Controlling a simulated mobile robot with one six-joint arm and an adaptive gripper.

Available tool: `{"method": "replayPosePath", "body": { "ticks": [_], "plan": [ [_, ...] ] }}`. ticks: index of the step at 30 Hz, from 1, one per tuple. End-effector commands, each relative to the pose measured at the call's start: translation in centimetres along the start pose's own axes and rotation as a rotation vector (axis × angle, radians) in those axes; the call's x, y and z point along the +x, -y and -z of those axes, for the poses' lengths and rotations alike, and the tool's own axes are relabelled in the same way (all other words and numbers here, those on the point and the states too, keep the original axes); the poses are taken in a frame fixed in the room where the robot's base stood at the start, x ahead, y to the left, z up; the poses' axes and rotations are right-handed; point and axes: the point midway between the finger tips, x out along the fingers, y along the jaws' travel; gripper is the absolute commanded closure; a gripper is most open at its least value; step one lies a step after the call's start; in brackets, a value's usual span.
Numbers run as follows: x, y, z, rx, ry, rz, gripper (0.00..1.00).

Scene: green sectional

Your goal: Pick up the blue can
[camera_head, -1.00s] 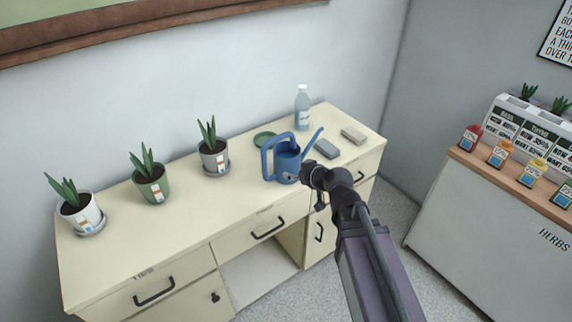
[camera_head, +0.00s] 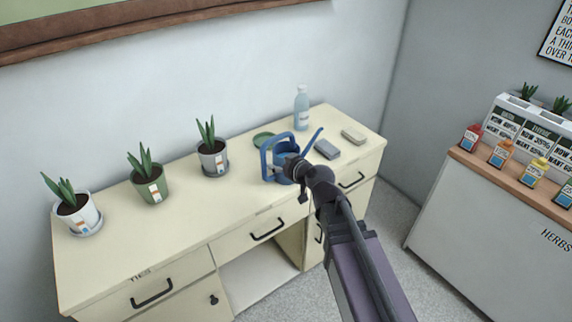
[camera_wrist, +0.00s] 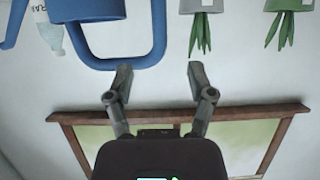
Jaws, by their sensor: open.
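The blue can (camera_head: 269,160) is a watering can with a loop handle on its left and a spout rising to the right. It stands upright on the cream desk (camera_head: 240,195). My gripper (camera_head: 291,168) is in front of it in the head view and hides part of its body. In the wrist view the picture is upside down, and the can's handle (camera_wrist: 160,40) hangs at the top. My gripper (camera_wrist: 160,75) is open there, with its two fingertips apart and nothing between them. The left fingertip appears close to the handle's edge; I cannot tell if they touch.
A clear bottle (camera_head: 302,108) stands behind the can. A grey block (camera_head: 327,149) and a beige block (camera_head: 353,136) lie to its right. A green dish (camera_head: 263,140) is behind it. Several potted plants, one in a grey pot (camera_head: 214,163), line the left side.

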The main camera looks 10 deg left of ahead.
Motion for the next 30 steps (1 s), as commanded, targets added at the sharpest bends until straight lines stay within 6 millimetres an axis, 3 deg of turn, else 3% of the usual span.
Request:
{"method": "replayPosePath", "body": {
  "ticks": [3,10,26,30],
  "plan": [
    [2.4,-0.1,-0.2,-0.001,0.001,0.002,0.30],
    [5.1,0.0,-0.1,0.000,0.000,0.000,0.30],
    [5.8,0.1,-0.1,-0.001,0.000,0.001,0.30],
    [6.7,0.1,-0.2,-0.001,0.000,0.002,0.30]
  ]
}}
